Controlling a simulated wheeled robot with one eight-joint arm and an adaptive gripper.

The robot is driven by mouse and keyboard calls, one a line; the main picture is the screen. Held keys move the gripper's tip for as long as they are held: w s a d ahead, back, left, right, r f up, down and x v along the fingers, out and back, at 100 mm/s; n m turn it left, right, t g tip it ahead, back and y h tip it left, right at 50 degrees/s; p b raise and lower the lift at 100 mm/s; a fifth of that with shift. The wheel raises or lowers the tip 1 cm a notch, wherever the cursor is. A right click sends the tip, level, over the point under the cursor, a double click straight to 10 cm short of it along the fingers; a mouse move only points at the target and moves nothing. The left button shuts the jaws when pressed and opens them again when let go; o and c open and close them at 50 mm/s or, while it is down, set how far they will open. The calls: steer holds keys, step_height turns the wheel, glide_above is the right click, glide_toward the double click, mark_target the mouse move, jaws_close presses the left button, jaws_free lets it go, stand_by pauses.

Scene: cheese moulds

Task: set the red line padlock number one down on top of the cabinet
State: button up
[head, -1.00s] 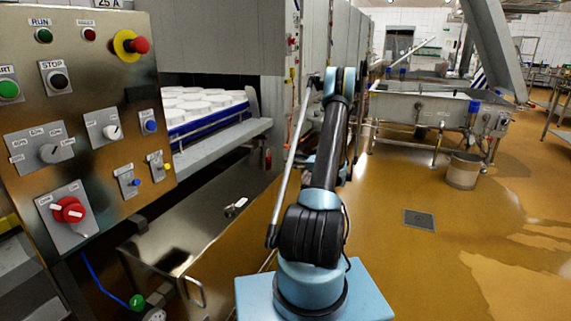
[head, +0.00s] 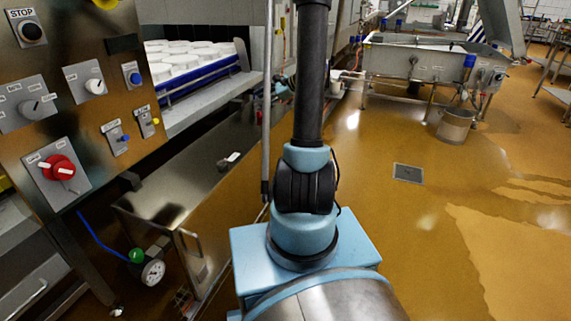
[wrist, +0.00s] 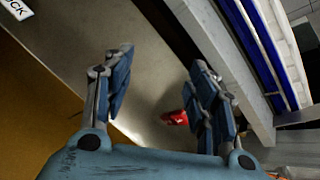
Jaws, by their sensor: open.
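A small red thing (wrist: 175,117), which looks like the red padlock, is on the bare metal top of the cabinet (wrist: 150,95) in the wrist view. It lies close beside the right finger of my gripper (wrist: 161,62), which partly borders it; I cannot tell whether they touch. The fingers are spread wide with nothing between their tips. In the head view the low steel cabinet (head: 178,190) stands left of my arm. The padlock cannot be made out there, and my gripper is out of that picture.
A control panel (head: 85,85) with knobs and a red switch stands at the left. White moulds (head: 180,62) sit on a blue-edged conveyor behind the cabinet. A white label (wrist: 18,8) shows at the wrist view's corner. The floor (head: 400,240) at right is open, with a drain.

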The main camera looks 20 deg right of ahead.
steer(key=s+a+r+n+g+h, duration=0.1)
steer(key=s+a+r+n+h, duration=0.2)
steer(key=s, duration=0.8)
steer(key=s+a+n+g+h, duration=0.25)
steer(key=s+n, duration=0.25)
steer(key=s, duration=0.6)
steer(key=s+d+f+n+h, duration=0.2)
steer(key=s+f+n, duration=0.1)
steer(key=s, duration=0.8)
steer(key=s+d+f+n+h, duration=0.3)
steer(key=s+n, duration=0.3)
steer(key=s, duration=0.5)
steer(key=shift+x, duration=0.8)
steer(key=shift+s, duration=0.2)
